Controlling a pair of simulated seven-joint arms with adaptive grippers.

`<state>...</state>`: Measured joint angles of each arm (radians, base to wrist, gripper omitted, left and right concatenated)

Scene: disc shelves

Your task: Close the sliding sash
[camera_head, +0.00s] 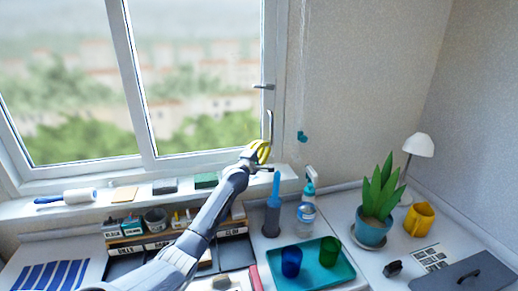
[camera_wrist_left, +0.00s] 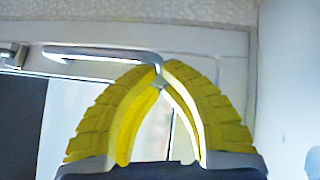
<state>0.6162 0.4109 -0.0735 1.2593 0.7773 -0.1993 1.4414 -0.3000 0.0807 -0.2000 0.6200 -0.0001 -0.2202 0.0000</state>
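The window's sash (camera_head: 133,78) shows in the head view, with a slanted white upright between two glass panes and a white frame at the right. A thin grey handle (camera_head: 270,122) stands by the right frame upright. My left gripper (camera_head: 264,146) has yellow fingers and is at the lower end of this handle. In the left wrist view, the fingertips (camera_wrist_left: 158,68) come together at the bent end of the grey handle (camera_wrist_left: 105,54), and a small grey part shows between them. The fingers hide part of the contact. My right gripper is not in view.
The sill (camera_head: 95,205) holds a lint roller (camera_head: 68,197) and small blocks.

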